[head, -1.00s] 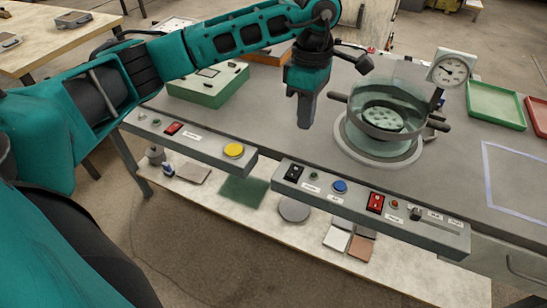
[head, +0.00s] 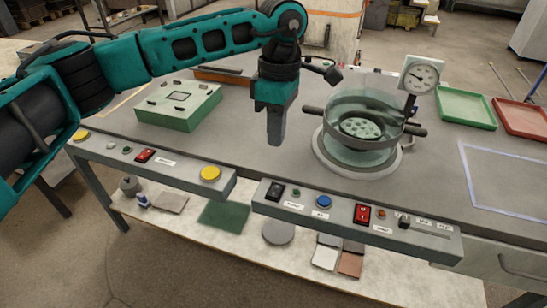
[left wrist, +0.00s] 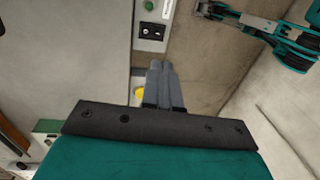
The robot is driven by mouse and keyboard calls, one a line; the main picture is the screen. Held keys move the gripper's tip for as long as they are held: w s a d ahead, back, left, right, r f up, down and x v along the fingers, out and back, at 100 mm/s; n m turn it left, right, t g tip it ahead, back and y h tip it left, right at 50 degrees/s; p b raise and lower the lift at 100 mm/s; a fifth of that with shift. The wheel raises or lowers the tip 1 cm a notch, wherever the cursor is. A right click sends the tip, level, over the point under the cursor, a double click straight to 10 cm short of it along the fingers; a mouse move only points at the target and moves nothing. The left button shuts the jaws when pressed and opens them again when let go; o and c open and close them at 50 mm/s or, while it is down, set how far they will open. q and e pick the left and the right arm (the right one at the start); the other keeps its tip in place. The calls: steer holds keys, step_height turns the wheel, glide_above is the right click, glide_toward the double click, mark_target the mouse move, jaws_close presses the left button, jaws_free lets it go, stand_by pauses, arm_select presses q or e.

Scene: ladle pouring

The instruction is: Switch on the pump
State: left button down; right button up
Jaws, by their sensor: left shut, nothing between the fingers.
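The pump switch cannot be singled out, as the panel labels are too small to read. The right front panel (head: 340,232) carries a black rocker switch (head: 275,191), a blue button (head: 323,202), a red rocker switch (head: 362,214) and a slider (head: 404,221).
A glass pot (head: 362,125) stands on a round base right of my left gripper, with a dial gauge (head: 420,76) behind. A green box (head: 178,106) is at left. Green (head: 466,107) and red (head: 521,118) trays lie at right.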

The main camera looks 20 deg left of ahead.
mark_target(273, 195)
arm_select(q)
steer(key=f, duration=0.4)
steer(key=s+f, duration=0.1)
steer(key=f, duration=0.8)
steer(key=shift+s, duration=0.3)
steer(key=shift+f, duration=0.1)
steer(key=shift+s+f+b, duration=0.1)
steer(key=shift+f+b, duration=0.2)
steer(key=shift+b, duration=0.1)
steer(key=shift+r, duration=0.15)
steer(key=shift+w+b, duration=0.4)
steer(key=shift+w, duration=0.25)
steer(key=shift+w+r, duration=0.1)
steer(key=shift+r, duration=0.1)
